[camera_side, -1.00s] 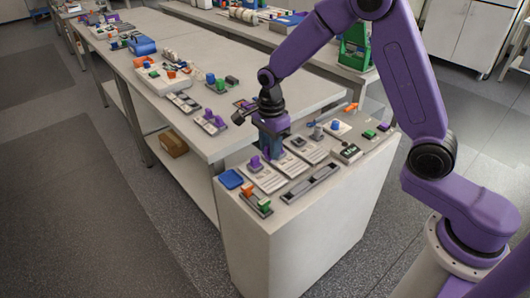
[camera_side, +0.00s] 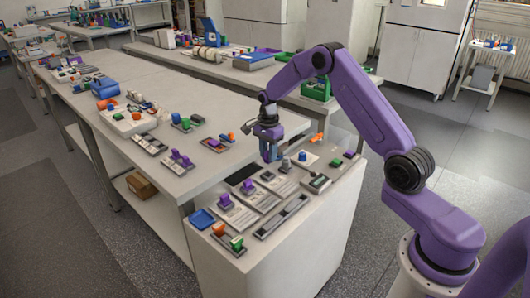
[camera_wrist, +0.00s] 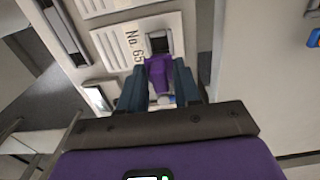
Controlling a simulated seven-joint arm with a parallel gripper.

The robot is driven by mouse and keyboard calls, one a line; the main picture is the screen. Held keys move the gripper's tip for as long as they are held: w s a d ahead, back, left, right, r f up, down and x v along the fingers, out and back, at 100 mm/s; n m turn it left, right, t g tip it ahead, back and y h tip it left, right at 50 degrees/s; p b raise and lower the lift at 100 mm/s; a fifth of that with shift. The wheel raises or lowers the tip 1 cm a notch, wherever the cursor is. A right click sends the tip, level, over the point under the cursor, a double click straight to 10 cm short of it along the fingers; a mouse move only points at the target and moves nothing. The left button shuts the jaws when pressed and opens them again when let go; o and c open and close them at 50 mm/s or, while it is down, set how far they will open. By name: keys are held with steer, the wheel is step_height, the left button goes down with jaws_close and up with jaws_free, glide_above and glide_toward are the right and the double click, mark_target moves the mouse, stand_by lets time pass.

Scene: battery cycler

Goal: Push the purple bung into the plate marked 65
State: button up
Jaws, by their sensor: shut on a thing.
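In the wrist view the purple bung (camera_wrist: 158,74) is between the two dark blue fingers of my gripper (camera_wrist: 159,88), which is shut on it. The pale plate marked No. 65 (camera_wrist: 135,60) lies beyond the fingertips, with a dark square socket (camera_wrist: 159,42) showing just past the bung. The bung overlaps the socket's near side in the picture; whether they touch I cannot tell. In the side view my gripper (camera_side: 270,154) points down over the back of the row of plates. The held bung cannot be made out there, and the plate numbers are unreadable.
Purple pieces stand on two neighbouring plates, one on the left plate (camera_side: 225,201) and one on the middle plate (camera_side: 247,187). A blue knob (camera_side: 302,156) stands right of my gripper.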

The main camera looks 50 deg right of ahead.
steer(key=shift+f, duration=3.05)
steer(key=shift+f, duration=0.2)
steer(key=o, duration=1.1)
